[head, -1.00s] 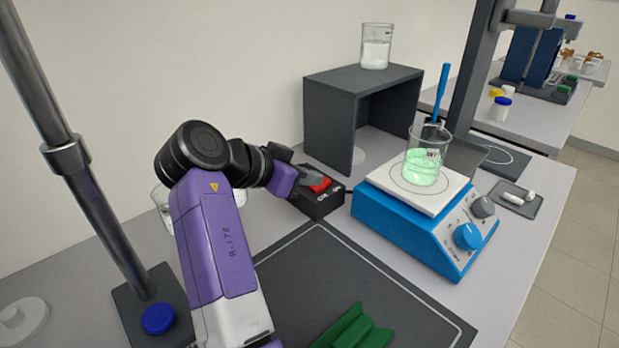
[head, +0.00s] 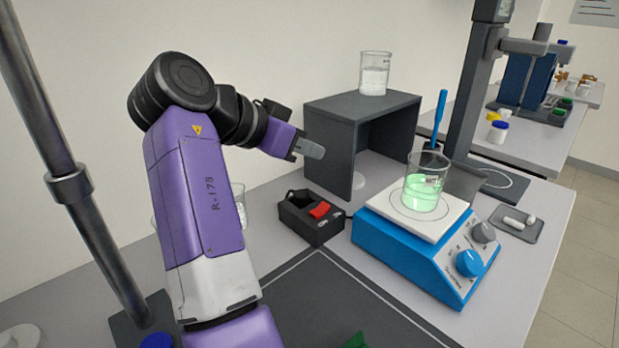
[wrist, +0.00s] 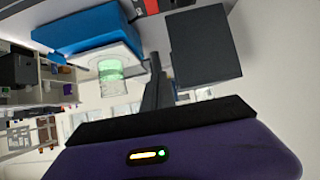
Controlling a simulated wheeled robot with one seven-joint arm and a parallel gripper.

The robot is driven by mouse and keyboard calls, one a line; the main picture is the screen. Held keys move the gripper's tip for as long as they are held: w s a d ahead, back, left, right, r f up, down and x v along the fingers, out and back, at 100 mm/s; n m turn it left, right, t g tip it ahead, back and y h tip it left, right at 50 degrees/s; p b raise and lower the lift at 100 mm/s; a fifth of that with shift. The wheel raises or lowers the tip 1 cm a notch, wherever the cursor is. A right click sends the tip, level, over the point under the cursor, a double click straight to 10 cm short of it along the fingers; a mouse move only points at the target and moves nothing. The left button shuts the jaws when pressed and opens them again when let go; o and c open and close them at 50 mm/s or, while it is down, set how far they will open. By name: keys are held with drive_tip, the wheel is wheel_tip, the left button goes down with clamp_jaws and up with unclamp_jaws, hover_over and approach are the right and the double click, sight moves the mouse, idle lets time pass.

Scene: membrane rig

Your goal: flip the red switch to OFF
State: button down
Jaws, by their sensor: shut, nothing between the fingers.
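The red switch (head: 320,210) is a rocker on top of a small black box (head: 318,231) on the bench, left of the blue hotplate. I cannot tell from its tilt which way it is set, and its labels are too small to read. My gripper (head: 316,151) is shut and empty. It is in the air above the box, clear of the switch, with its fingertips pointing right toward the dark grey stand. The wrist view looks across the bench and does not show the switch clearly.
The blue hotplate (head: 415,255) with a beaker of green liquid (head: 424,190) stands right of the box. The dark grey stand (head: 330,150) behind carries a beaker (head: 375,75). A metal pole (head: 75,200) rises at left. A dark mat (head: 325,305) lies in front.

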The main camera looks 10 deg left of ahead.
wheel_tip(320, 180, up, 8)
drive_tip(key=shift+r, duration=0.25)
idle(0.4)
